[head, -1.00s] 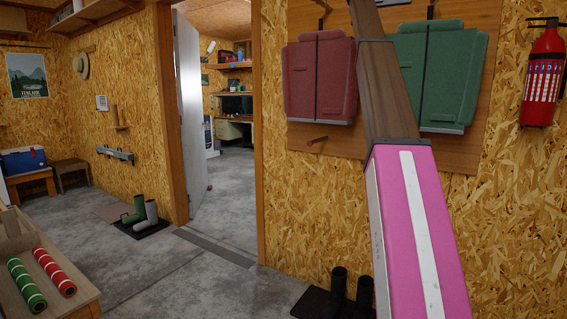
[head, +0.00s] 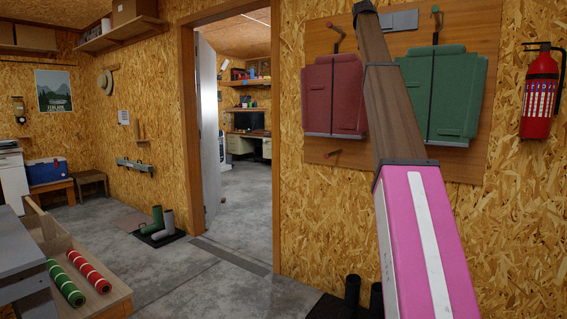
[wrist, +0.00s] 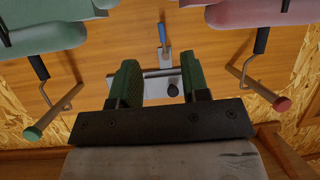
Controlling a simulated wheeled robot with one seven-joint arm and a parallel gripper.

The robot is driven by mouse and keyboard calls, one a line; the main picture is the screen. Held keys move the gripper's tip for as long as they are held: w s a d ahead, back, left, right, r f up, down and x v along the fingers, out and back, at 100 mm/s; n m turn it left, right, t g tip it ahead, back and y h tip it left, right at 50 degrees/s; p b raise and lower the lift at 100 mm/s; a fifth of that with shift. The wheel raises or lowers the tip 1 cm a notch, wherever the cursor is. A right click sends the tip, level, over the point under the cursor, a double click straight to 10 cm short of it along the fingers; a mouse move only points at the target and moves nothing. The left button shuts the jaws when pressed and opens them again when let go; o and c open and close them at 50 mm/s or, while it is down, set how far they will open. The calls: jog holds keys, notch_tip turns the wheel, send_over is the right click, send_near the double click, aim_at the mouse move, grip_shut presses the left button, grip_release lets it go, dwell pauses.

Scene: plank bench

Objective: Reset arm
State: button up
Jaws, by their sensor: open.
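My gripper (wrist: 158,85) is open in the wrist view, with its two green fingers apart. Nothing is held between them. Behind the fingers, a grey metal plate (wrist: 156,74) with a dark round knob shows against the wooden board. My arm rises across the right half of the head view, and its gripper end is out of that picture.
A red vest-shaped item (head: 335,95) and a green one (head: 440,95) hang on the wooden board (head: 400,165). A red-tipped hook (wrist: 283,103) and a green-tipped hook (wrist: 32,133) stick out beside my gripper. A fire extinguisher (head: 539,95) hangs at right.

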jog(key=s+a+f+n+g+y, duration=0.1)
jog(key=a+f, duration=0.1)
jog(key=f, duration=1.4)
jog(key=a+f+g+y, duration=0.1)
jog(key=a+f, duration=0.2)
jog(key=f, duration=1.3)
jog(key=s+a+f+n+g+y, duration=0.1)
jog(key=a+f+g, duration=0.1)
jog(key=f, duration=1.5)
jog(key=s+a+f+g, duration=0.15)
jog(key=s+f, duration=0.25)
jog(key=f, duration=0.5)
jog(key=s+a+f+n+y, duration=0.15)
jog(key=s+f, duration=0.25)
jog(key=f, duration=0.5)
jog(key=s+a+f+g, duration=0.15)
jog(key=s+f, duration=0.25)
jog(key=f, duration=0.5)
jog(key=s+a+f+g+y, duration=0.1)
jog(key=s+a+f+g, duration=0.1)
jog(key=s+f, duration=1.2)
jog(key=s+a+f+n+g, duration=0.1)
jog(key=s+a+f, duration=0.4)
jog(key=s+f, duration=0.8)
jog(key=s+g, duration=0.1)
jog(key=s, duration=0.5)
jog(key=shift+s+a+f+g+y, duration=0.25)
jog(key=shift+s+f+g+y, duration=0.05)
jog(key=shift+s+f+y, duration=0.05)
